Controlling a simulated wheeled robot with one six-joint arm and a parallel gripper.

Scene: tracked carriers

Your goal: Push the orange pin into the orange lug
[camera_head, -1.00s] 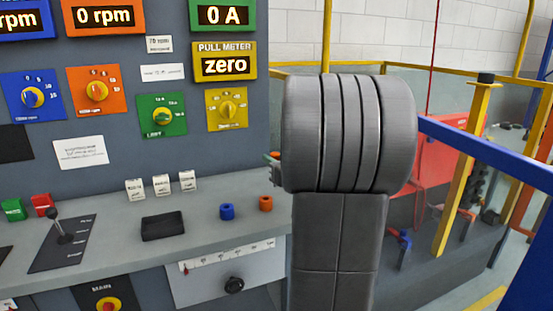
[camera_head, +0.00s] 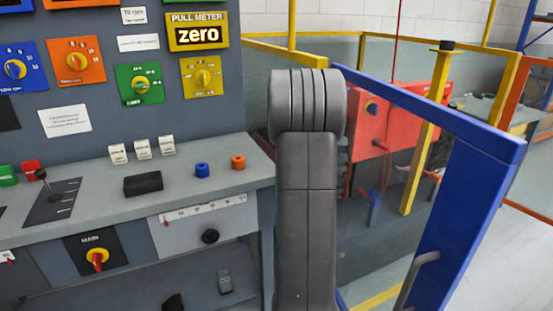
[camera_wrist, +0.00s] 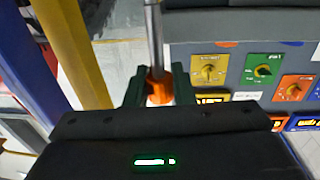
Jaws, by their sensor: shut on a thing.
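In the wrist view my gripper (camera_wrist: 159,88) has its two dark green fingers on either side of the orange pin (camera_wrist: 159,84). The pin has an orange collar and a bare metal shaft that runs away to the picture's top edge. In the head view my own grey arm hides the gripper and pin. I cannot make out an orange lug for certain in either view. A small orange ring-shaped piece (camera_head: 238,162) sits on the console shelf beside a blue one (camera_head: 202,170); I cannot tell whether it belongs to the pin.
The grey console (camera_head: 120,204) with knobs and a "zero" pull meter (camera_head: 198,34) stands on the left. A blue rail (camera_head: 440,108) and a yellow post (camera_head: 417,168) stand on the right. A red box (camera_head: 388,125) is behind them. Pale floor is clear at the far right.

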